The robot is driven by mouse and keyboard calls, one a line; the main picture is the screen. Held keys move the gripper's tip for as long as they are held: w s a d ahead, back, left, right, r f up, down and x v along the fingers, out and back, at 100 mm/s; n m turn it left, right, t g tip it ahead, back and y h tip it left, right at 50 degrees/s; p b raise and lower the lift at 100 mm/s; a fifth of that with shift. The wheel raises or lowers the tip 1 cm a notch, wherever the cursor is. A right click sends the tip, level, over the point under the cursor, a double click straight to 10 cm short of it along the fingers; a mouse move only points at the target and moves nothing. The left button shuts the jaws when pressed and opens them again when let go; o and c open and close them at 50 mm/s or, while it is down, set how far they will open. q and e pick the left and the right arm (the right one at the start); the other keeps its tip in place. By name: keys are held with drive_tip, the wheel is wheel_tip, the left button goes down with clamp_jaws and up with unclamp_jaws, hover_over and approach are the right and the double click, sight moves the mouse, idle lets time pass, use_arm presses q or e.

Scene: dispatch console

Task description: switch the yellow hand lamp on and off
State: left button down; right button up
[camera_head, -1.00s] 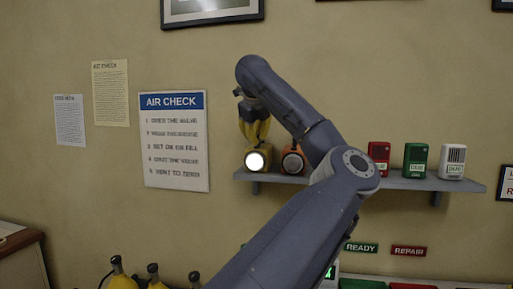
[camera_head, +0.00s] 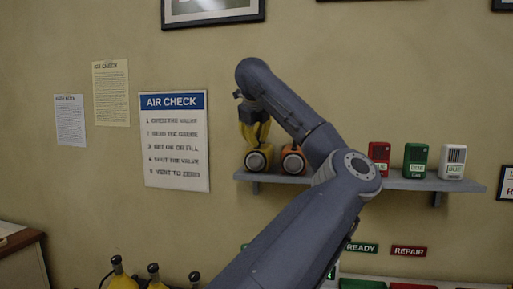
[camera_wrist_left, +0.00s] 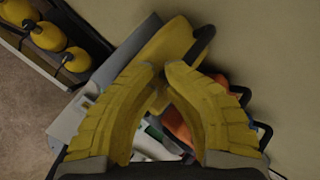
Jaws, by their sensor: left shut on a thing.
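The yellow hand lamp (camera_head: 257,161) stands at the left end of the wall shelf, its round front facing out and dark. My left gripper (camera_head: 254,140) reaches down onto its top with yellow fingers. In the left wrist view the gripper (camera_wrist_left: 161,75) has its fingertips close together at the yellow lamp (camera_wrist_left: 172,42), shut on it. The fingers hide the exact contact and any switch. The orange lamp (camera_head: 293,161) stands just to the right, and its body (camera_wrist_left: 177,124) shows partly behind the fingers in the wrist view. My right gripper is not in view.
On the shelf (camera_head: 405,184) to the right stand a red box (camera_head: 379,157), a green box (camera_head: 415,160) and a white box (camera_head: 452,161). An AIR CHECK sign (camera_head: 175,140) hangs left of the shelf. Several yellow cylinders (camera_head: 122,279) stand at the lower left.

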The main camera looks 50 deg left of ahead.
use_arm(q)
drive_tip(key=shift+w+d+f, duration=0.1)
drive_tip(key=shift+w+f, duration=0.1)
drive_tip(key=shift+f, duration=0.1)
drive_tip(key=shift+w+r, duration=0.25)
drive_tip(key=shift+r, duration=0.55)
drive_tip(key=shift+s+r, duration=0.1)
drive_tip(key=shift+r, duration=0.05)
drive_tip(key=shift+r, duration=2.45)
